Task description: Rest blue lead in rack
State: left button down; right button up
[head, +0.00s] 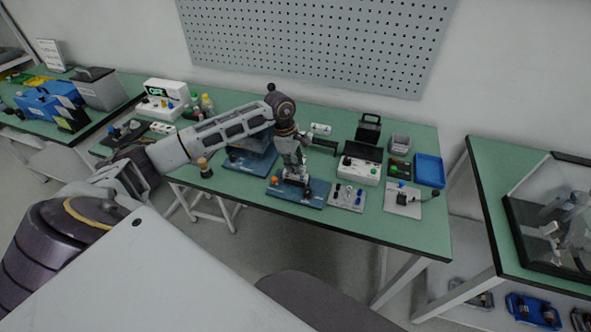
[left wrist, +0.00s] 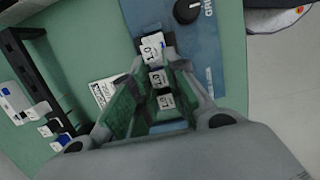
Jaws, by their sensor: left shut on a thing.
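My left gripper (head: 293,176) points down over a blue panel (head: 312,200) with an orange knob, on the green bench. In the left wrist view the gripper (left wrist: 156,62) is closed around a small white-tagged piece. A bit of blue (left wrist: 168,126) shows between the fingers, which I take for the blue lead; most of it is hidden. A black bracket (left wrist: 38,82), perhaps the rack, stands left of the gripper with small white, blue and black pieces by it. It is apart from the gripper. My right gripper is not in view.
A grey tray of small parts (head: 347,197) lies right of the panel. A white control box (head: 359,171) stands behind it, with a blue tray (head: 430,170) farther right. Another blue panel (head: 250,158) lies to the left. A pegboard (head: 315,40) hangs on the wall.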

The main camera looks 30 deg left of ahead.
pick_arm(q)
jog(key=shift+r, duration=0.5)
jog(key=shift+r+p, duration=0.65)
jog(key=shift+r, duration=0.9)
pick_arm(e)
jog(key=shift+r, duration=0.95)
pick_arm(q)
jog(key=shift+r, duration=0.1)
jog(key=shift+r+p, duration=0.95)
jog(key=shift+p, duration=0.25)
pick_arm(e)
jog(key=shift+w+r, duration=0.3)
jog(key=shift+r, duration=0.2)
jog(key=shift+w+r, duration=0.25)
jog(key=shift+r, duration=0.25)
